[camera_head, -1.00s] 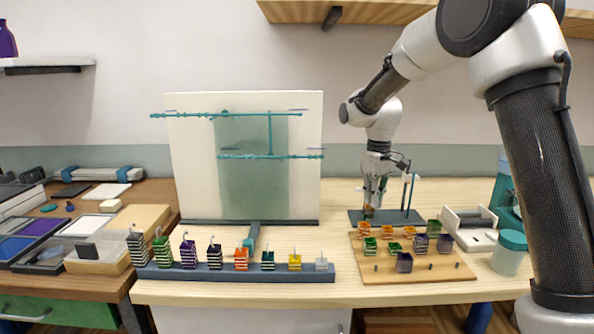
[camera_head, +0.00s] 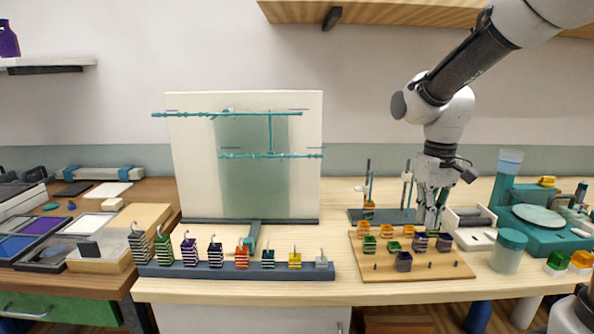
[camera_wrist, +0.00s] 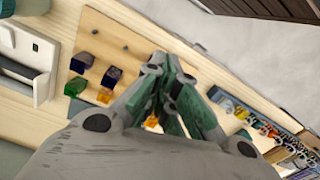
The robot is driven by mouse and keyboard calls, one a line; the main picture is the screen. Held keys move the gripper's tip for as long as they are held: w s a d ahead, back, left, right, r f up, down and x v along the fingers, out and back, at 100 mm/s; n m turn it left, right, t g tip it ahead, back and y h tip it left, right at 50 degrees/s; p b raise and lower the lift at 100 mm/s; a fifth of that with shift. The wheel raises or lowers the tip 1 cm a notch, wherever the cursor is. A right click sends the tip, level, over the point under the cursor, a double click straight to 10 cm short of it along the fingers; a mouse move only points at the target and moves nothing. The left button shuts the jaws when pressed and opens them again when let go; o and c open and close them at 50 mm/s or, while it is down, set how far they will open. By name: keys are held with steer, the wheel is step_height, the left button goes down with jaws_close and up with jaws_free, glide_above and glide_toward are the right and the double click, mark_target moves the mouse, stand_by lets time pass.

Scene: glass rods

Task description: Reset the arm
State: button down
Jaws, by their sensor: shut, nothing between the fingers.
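My gripper (camera_head: 431,218) points down above the right end of the dark stand base, near the back right of the wooden peg board (camera_head: 440,270). It is shut and empty. In the wrist view my gripper (camera_wrist: 172,100) shows its green-padded fingers, with the peg board (camera_wrist: 135,45) beyond them. The fingertips partly hide an orange cube in the wrist view.
A grey-blue rack (camera_head: 230,271) with several striped hooked blocks lies along the front. A white panel (camera_head: 190,160) with teal rods stands behind it. Right of the board are a white holder (camera_head: 468,222), a teal-lidded jar (camera_head: 508,252) and a teal device (camera_head: 545,235). The air above the table's middle is clear.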

steer(key=s+d+r+m+t, duration=0.1)
steer(key=s+d+r+t, duration=0.1)
steer(key=s, duration=0.6)
steer(key=s+d+r+m+t, duration=0.1)
steer(key=s+d+r, duration=0.3)
steer(key=s, duration=0.4)
steer(key=shift+s+d+r+m+t, duration=0.4)
steer(key=shift+d+t, duration=0.25)
steer(key=shift+t, duration=0.15)
